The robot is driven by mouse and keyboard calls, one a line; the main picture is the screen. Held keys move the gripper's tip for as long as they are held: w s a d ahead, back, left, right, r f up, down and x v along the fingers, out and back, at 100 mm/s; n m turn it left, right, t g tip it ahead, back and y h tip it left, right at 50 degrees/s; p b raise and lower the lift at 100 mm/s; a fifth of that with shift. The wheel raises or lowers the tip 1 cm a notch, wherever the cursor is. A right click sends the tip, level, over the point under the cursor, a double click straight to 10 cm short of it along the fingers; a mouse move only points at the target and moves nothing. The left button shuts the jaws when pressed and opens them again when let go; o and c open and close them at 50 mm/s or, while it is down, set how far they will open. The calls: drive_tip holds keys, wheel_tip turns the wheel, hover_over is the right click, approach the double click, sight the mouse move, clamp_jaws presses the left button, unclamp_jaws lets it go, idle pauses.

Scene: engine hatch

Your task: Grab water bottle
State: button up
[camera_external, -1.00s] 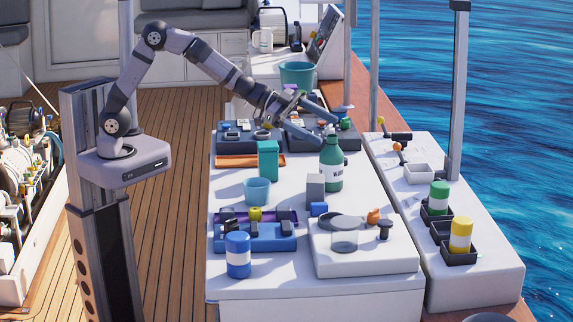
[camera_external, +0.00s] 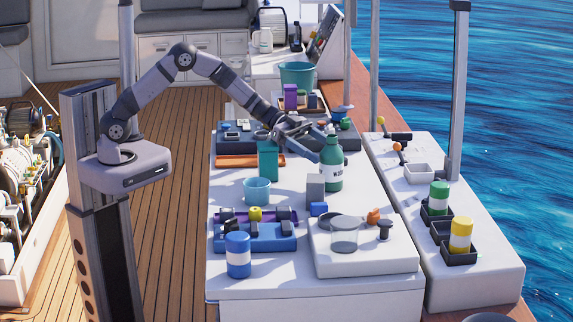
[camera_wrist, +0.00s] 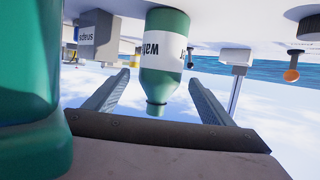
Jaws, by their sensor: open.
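The water bottle (camera_external: 332,172) is green with a white label and stands upright on the white table, right of the middle. In the wrist view, which looks upside down, the bottle (camera_wrist: 165,75) shows between the two fingers, its cap pointing down the picture. My gripper (camera_external: 317,145) is open and level with the bottle's upper part, just left of it. In the wrist view the gripper (camera_wrist: 157,80) has a finger on each side of the bottle, with visible gaps. I cannot tell whether the bottle is fully inside the jaws.
A teal container (camera_external: 267,160) stands close left of my gripper and fills the left of the wrist view (camera_wrist: 28,70). A grey box (camera_external: 315,188) stands in front of the bottle. Dark trays (camera_external: 338,138) lie behind. Table space right of the bottle is clear.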

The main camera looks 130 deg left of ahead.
sight(340, 161)
drive_tip(key=shift+x, duration=1.4)
drive_tip(key=shift+w, duration=0.1)
drive_tip(key=shift+p+x, duration=0.55)
drive_tip(key=shift+x, duration=1.8)
drive_tip(key=shift+c, duration=0.6)
drive_tip(key=c, duration=1.2)
drive_tip(key=shift+r, duration=0.25)
drive_tip(key=shift+c, duration=0.2)
wheel_tip(340, 161, up, 9)
drive_tip(key=shift+r, duration=0.25)
